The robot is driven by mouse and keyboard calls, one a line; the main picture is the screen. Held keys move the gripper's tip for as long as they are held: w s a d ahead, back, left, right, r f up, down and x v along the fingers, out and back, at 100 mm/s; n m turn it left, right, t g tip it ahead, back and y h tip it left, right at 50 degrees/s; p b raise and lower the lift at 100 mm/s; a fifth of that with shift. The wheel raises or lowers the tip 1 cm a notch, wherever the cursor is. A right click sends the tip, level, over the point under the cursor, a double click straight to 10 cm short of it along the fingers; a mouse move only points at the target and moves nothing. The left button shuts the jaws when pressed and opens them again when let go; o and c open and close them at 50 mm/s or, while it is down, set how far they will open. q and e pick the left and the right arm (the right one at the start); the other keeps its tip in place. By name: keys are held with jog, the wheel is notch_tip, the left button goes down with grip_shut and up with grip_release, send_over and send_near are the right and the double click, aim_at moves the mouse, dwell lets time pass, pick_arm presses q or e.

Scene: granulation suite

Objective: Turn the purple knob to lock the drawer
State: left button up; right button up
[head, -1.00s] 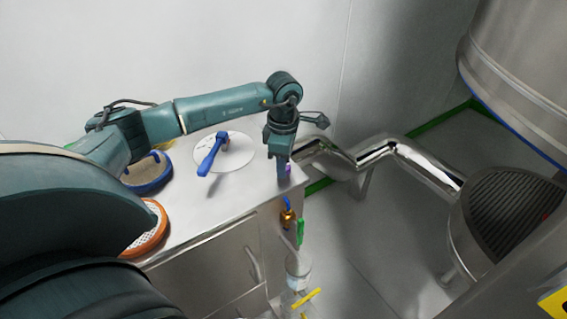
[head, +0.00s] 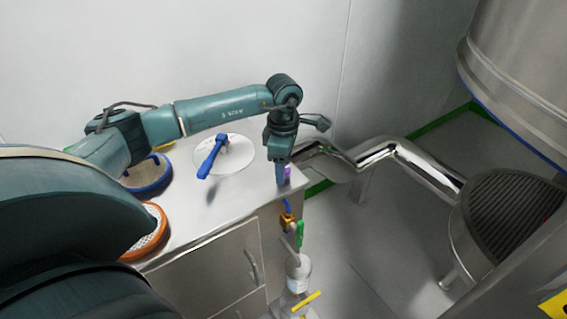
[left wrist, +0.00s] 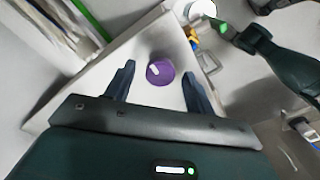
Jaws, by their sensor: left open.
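The purple knob (left wrist: 160,72) is on the cabinet's steel top near its right corner, with a white mark on its face. In the head view the knob (head: 287,173) is partly hidden behind my left gripper (head: 279,180). In the left wrist view my left gripper (left wrist: 156,80) is open, with one finger on each side of the knob and gaps between. The cabinet front has a door or drawer panel (head: 215,262) with a handle.
A blue-handled lid (head: 235,158) and blue-rimmed and orange-rimmed sieves (head: 150,235) sit on the cabinet top. Valves (head: 288,222) stand off the cabinet's right side. A shiny pipe (head: 385,150) runs rightward to a steel vessel. Floor between is open.

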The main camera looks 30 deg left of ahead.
pick_arm(q)
notch_tip(320, 180, up, 13)
dwell(0.4)
dwell(0.5)
